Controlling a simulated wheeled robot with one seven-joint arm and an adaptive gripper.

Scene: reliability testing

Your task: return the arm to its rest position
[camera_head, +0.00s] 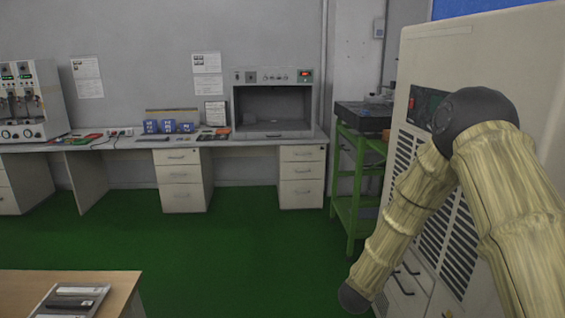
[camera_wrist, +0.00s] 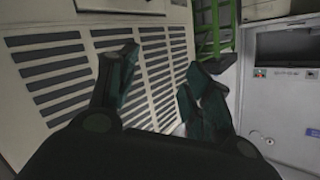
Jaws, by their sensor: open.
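My arm (camera_head: 505,200) wears a pale, wrinkled sleeve and is on the right of the head view. It is bent at a dark elbow joint, and its forearm slopes down to the lower left, ending in a dark joint at the bottom edge. My gripper does not show in the head view. In the wrist view my gripper (camera_wrist: 172,60) has its two dark fingers spread apart, with nothing seen between them. Behind the fingers is a slatted, light-coloured panel.
A large beige cabinet (camera_head: 480,70) with vents stands right behind my arm. A green rack (camera_head: 346,200) is left of it. A long bench (camera_head: 240,140) with equipment runs along the back wall. A wooden table corner (camera_head: 120,285) is at lower left. Green floor (camera_head: 240,250) between is clear.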

